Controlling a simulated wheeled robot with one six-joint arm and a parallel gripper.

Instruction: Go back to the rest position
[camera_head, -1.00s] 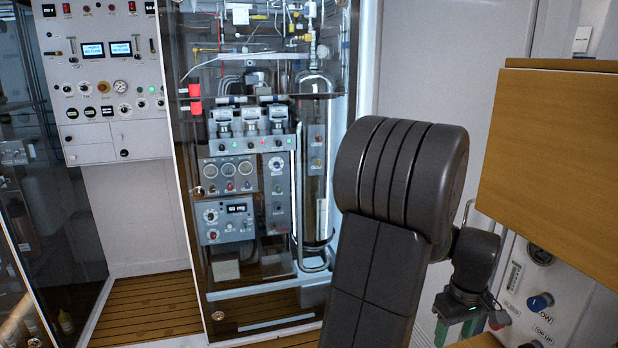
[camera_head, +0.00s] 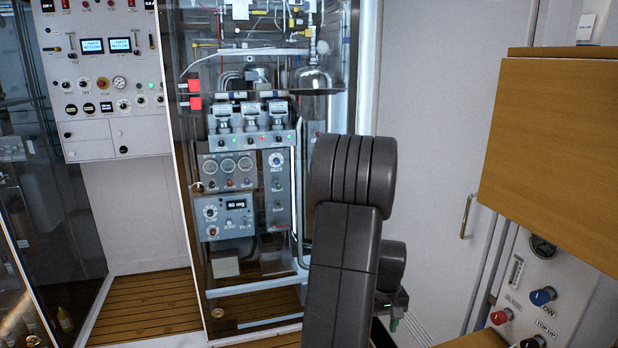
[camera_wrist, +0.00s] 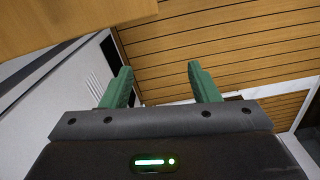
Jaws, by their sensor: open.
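My gripper (camera_wrist: 161,90) shows in the wrist view with its two green fingers apart and nothing between them. Past the fingers is the slatted wooden floor (camera_wrist: 230,50). In the head view my dark arm stands right of the middle, and only a small part of my gripper (camera_head: 393,322) shows low beside it, largely hidden by the arm. It is left of the fill panel (camera_head: 540,285) with its blue and red knobs and touches nothing that I can see.
A wooden cabinet (camera_head: 565,150) juts out at the right above the panel. A glass-fronted equipment cabinet (camera_head: 245,170) stands behind my arm. A control panel (camera_head: 105,80) is at the upper left. A pale door (camera_head: 435,130) with a handle is behind. Wooden floor (camera_head: 150,305) is clear at the lower left.

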